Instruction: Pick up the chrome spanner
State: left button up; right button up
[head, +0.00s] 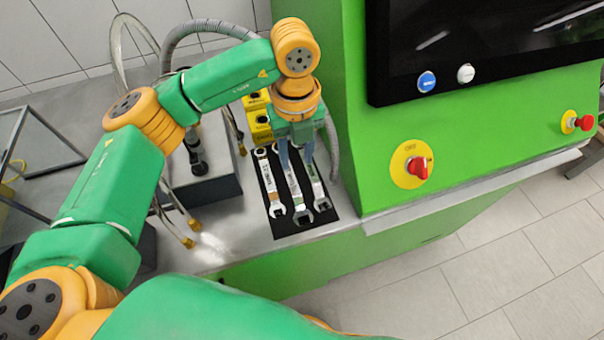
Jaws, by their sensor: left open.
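Three open-ended spanners lie side by side on a black mat (287,229) on the metal bench. The left spanner (269,183) has an orange-brown patch near its lower end. The middle spanner (301,213) is plain grey metal with a pale label, and looks like the chrome one. The right spanner (319,191) has green on its handle. My left gripper (296,160) points down over the upper part of the middle spanner, with its two fingers apart. The fingers hide parts of the spanners, and I cannot tell whether they touch any. My right gripper is out of view.
A green cabinet wall (342,115) rises close to the right of the mat. Yellow boxes (259,122) stand behind it. A dark grey block with a black fitting (198,160) and brass-ended hoses (189,242) are at left. A red rotary switch (418,167) is on the cabinet.

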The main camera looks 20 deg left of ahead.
aim_at(293, 183)
pick_arm(q)
jog(key=shift+s+f, duration=0.3)
jog(key=shift+s, duration=0.05)
jog(key=p, duration=0.1)
jog(key=s+f+p, duration=0.1)
jog(key=shift+s+a+f+p, duration=0.2)
jog(key=shift+s+f+p, duration=0.05)
jog(key=shift+f+p, duration=0.1)
jog(key=f, duration=0.3)
jog(key=f+p, duration=0.1)
jog(key=shift+w+a+f, duration=0.15)
jog(key=shift+w, duration=0.25)
jog(key=shift+w+f, duration=0.1)
grip_shut()
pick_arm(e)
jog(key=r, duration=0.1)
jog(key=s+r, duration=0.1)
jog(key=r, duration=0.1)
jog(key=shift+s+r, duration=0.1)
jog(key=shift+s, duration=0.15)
